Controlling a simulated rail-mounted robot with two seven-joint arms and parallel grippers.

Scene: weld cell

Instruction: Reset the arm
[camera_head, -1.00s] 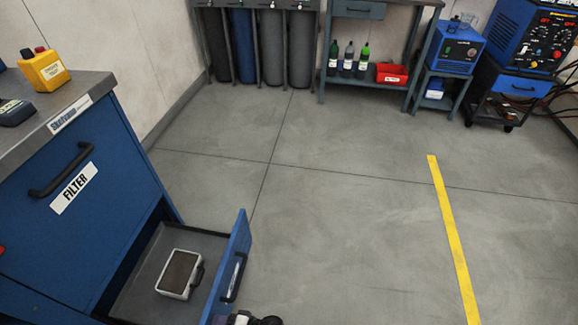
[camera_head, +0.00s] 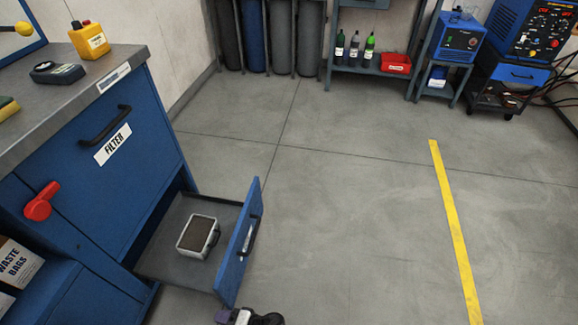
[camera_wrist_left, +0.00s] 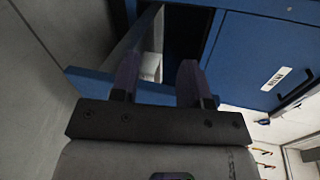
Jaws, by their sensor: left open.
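My left gripper (camera_head: 250,317) shows only in part at the bottom edge of the head view, just below the open drawer front (camera_head: 240,243). In the left wrist view my left gripper (camera_wrist_left: 158,75) has its two fingers spread with nothing held between them. The drawer front (camera_wrist_left: 90,82) lies beyond the fingers there; I cannot tell whether they touch it. The blue cabinet (camera_head: 85,185) has its lower drawer pulled out. A white-framed filter (camera_head: 198,237) with a dark face lies inside the drawer. My right gripper is not in view.
The cabinet top (camera_head: 60,105) carries a yellow box (camera_head: 90,40) and a dark meter (camera_head: 57,73). A red handle (camera_head: 41,202) sticks out of the cabinet front. Waste bags (camera_head: 18,262) stand at lower left. The floor right of the drawer is clear, with a yellow line (camera_head: 452,225).

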